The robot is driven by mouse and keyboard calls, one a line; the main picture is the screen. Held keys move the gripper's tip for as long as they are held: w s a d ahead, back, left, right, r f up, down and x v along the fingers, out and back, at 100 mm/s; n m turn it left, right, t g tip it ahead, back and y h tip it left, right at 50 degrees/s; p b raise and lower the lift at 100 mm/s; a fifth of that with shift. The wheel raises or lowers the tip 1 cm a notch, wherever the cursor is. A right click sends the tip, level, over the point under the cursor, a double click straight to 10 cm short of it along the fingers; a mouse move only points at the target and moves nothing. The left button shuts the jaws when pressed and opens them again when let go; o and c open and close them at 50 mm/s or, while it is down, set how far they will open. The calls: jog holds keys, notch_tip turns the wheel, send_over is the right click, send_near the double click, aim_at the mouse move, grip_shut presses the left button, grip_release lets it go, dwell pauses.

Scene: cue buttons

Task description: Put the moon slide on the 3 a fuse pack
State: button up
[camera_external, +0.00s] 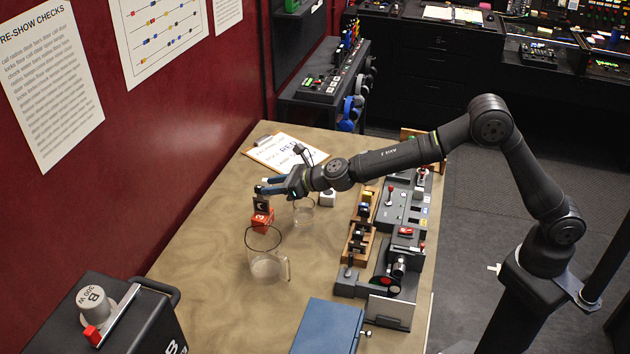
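My gripper (266,187) is over the middle of the table, to the left of the control panels, pointing left. A small dark piece with a pale mark (260,204), which looks like the moon slide, is directly under its fingertips. A red-orange pack with a pale mark (262,219), which looks like the fuse pack, is right below the dark piece. The two look touching or nearly so. The lettering is too small to read. I cannot tell whether the fingers are closed on the dark piece or apart from it.
A clear glass jug (267,268) stands just in front of the red pack, and a clear glass (303,214) is to its right. A small white block (328,198) and a clipboard (286,152) lie farther back. Control panels (396,215) line the right edge. A blue box (328,328) is in front.

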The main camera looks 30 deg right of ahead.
aim_at(259, 187)
jog(key=v, duration=0.7)
dwell(0.6)
jog(key=x, duration=1.1)
jog(key=shift+w+a+f, duration=0.15)
jog(key=shift+w+a, duration=0.1)
jog(key=shift+f, duration=0.2)
jog(key=shift+r, duration=0.1)
